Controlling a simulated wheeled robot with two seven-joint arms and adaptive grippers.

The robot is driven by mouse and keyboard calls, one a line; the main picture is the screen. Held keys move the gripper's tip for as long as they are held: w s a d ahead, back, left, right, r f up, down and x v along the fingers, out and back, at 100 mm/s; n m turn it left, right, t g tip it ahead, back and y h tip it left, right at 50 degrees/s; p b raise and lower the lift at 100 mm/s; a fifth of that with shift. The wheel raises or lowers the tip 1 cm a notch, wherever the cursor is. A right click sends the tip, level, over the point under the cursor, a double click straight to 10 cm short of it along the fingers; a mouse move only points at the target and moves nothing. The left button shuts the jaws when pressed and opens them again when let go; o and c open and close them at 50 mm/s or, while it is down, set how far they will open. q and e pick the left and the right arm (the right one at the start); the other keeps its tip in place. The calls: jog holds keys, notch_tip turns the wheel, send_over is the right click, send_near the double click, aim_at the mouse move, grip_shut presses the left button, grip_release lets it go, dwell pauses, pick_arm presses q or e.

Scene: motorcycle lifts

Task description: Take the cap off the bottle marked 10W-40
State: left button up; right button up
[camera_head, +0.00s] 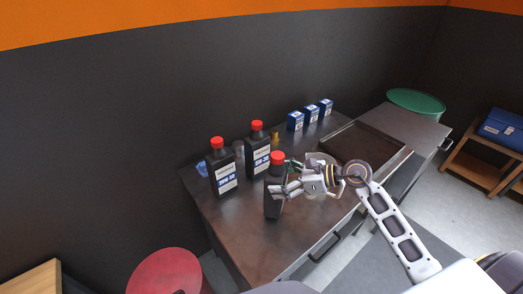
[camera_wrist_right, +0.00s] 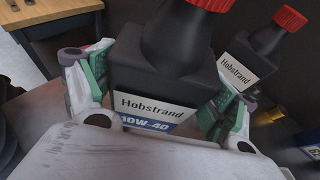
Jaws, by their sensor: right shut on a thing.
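The bottle marked 10W-40 (camera_head: 272,203) is black with a red cap (camera_head: 277,158). It is the nearest of three similar bottles at the workbench and looks upright. In the right wrist view its label on the bottle (camera_wrist_right: 150,112) reads Hobstrand 10W-40, and its red cap (camera_wrist_right: 215,4) is cut by the top edge. My right gripper (camera_head: 283,189) is shut on the bottle's body, below the cap. In the right wrist view the fingers of the gripper (camera_wrist_right: 160,80) press on both sides. Whether the bottle's base touches the bench is unclear. My left gripper is not in view.
Two more red-capped black bottles, one at left (camera_head: 222,170) and one in the middle (camera_head: 257,150), stand behind on the workbench (camera_head: 235,235). Several small blue boxes (camera_head: 311,115) stand at the back. A shallow tray (camera_head: 402,154) lies right. A red drum (camera_head: 165,272) stands front left.

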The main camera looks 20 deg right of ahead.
jog(key=s+a+r+n+g+y, duration=0.2)
jog(key=a+r+n+g, duration=0.2)
jog(key=a+r, duration=0.6)
jog(key=shift+a+r+g, duration=0.15)
jog(key=shift+r+g, duration=0.15)
jog(key=shift+r, duration=1.8)
jog(key=shift+s, duration=0.15)
